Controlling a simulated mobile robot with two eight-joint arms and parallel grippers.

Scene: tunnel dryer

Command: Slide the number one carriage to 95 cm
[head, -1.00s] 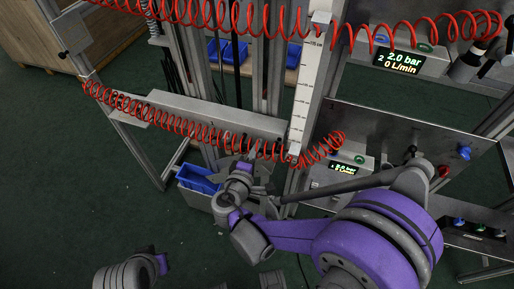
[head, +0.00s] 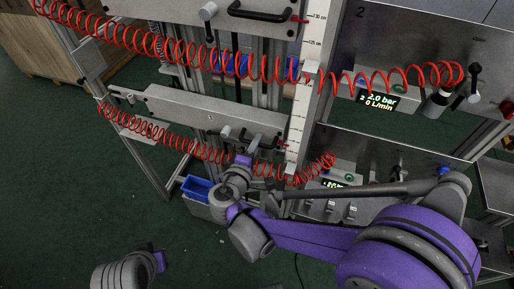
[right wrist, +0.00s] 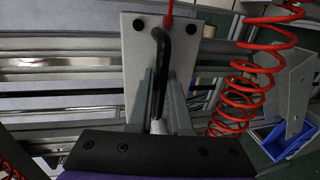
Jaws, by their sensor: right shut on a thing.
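The number one carriage (head: 190,108) is the lower grey plate, marked 1, between the upright rails. Its black bar handle shows in the right wrist view (right wrist: 162,55). My right gripper (head: 243,165) is at the carriage's front, shut on this handle, with one finger on each side of it in the right wrist view (right wrist: 158,95). The white cm scale (head: 302,105) stands upright at the carriage's right end. Its marks near the carriage are too small to read. My left gripper is out of view; part of my left arm shows at the lower left.
The upper carriage (head: 265,27) hangs above, near the 130 cm mark. Red coiled hoses (head: 200,62) cross in front of the rails. A panel with a lit display (head: 376,101) is at the right. A blue bin (head: 196,188) sits below the lower carriage.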

